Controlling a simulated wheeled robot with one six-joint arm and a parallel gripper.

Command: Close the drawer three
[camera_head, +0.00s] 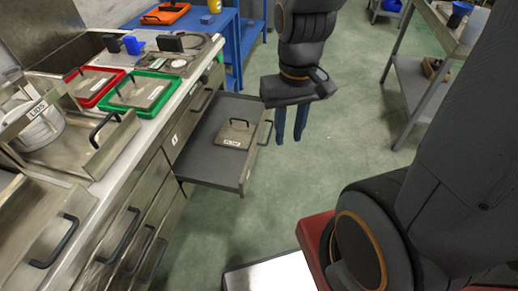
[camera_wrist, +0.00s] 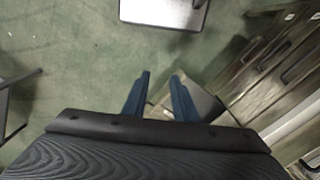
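A grey drawer (camera_head: 203,169) is pulled out of the metal cabinet below the counter. A flat metal piece with a label and a black handle (camera_head: 233,139) lies inside it. The drawer's dark front handle (camera_head: 267,133) is at its right end. I cannot read a number that marks this drawer as three. My gripper (camera_head: 291,138) points down just to the right of the drawer front, with its blue fingers apart and nothing between them. The fingers also show in the wrist view (camera_wrist: 160,76), where part of what looks like the drawer is behind the right finger.
Closed drawers with black handles (camera_head: 126,232) line the cabinet front. The counter holds a red tray (camera_head: 76,101), a green tray (camera_head: 121,109) and lidded metal containers. A blue table (camera_head: 232,50) stands behind and a metal shelf table (camera_head: 420,90) at right. Green floor between is clear.

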